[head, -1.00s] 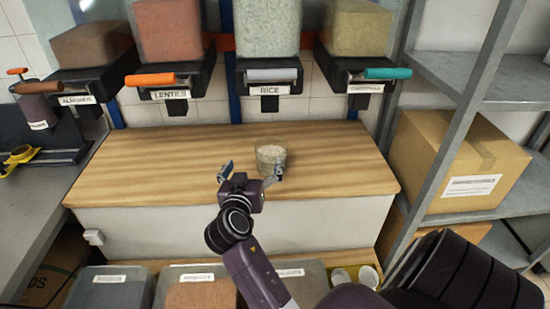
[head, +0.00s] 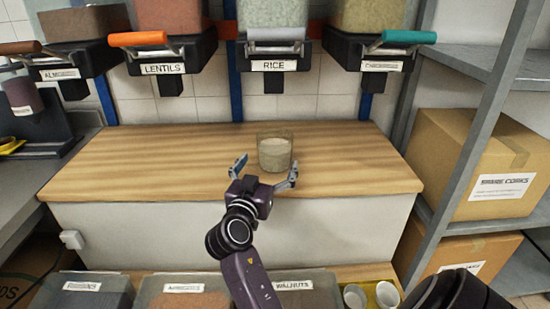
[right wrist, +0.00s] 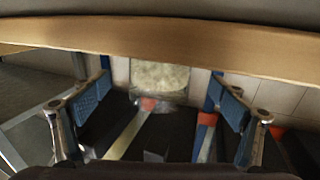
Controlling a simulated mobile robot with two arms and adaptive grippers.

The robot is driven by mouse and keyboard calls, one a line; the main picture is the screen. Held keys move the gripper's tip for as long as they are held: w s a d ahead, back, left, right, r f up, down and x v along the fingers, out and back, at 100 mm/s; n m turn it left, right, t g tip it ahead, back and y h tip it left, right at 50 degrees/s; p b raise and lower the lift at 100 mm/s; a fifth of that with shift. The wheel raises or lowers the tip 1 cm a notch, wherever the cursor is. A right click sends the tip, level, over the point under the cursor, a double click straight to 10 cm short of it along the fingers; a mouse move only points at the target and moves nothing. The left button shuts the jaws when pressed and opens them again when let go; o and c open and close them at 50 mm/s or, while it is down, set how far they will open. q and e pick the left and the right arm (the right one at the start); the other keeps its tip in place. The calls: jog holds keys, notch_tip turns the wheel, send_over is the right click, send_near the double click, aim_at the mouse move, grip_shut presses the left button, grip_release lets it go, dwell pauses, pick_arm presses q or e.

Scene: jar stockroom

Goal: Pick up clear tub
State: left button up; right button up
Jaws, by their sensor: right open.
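The clear tub (head: 275,155) is a see-through round container with pale grainy contents. It stands upright on the wooden counter (head: 150,170), near the middle. My right gripper (head: 266,170) is open and empty over the front part of the counter, just on the near side of the tub. The tub shows beyond the fingers, closer to the right fingertip. In the right wrist view the scene is upside down, and a pale grainy container that looks like the tub (right wrist: 160,80) shows between the spread fingers. My left gripper is not in view.
Dispensers hang behind the counter, among them lentils (head: 163,68) and rice (head: 273,66). Labelled bins, including walnuts (head: 296,292), sit below the front edge. A metal shelf with a cardboard box (head: 470,165) stands at right. The counter is clear on both sides of the tub.

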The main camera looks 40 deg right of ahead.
jog(key=x, duration=0.6)
jog(key=shift+w+d+f+p, duration=0.1)
jog(key=shift+d+f+p, duration=0.05)
jog(key=shift+p, duration=0.15)
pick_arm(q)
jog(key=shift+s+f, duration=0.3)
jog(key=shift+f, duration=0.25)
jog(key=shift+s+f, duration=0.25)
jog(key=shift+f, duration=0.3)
pick_arm(e)
jog(key=shift+c, duration=0.4)
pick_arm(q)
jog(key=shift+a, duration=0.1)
pick_arm(e)
jog(key=c, duration=1.5)
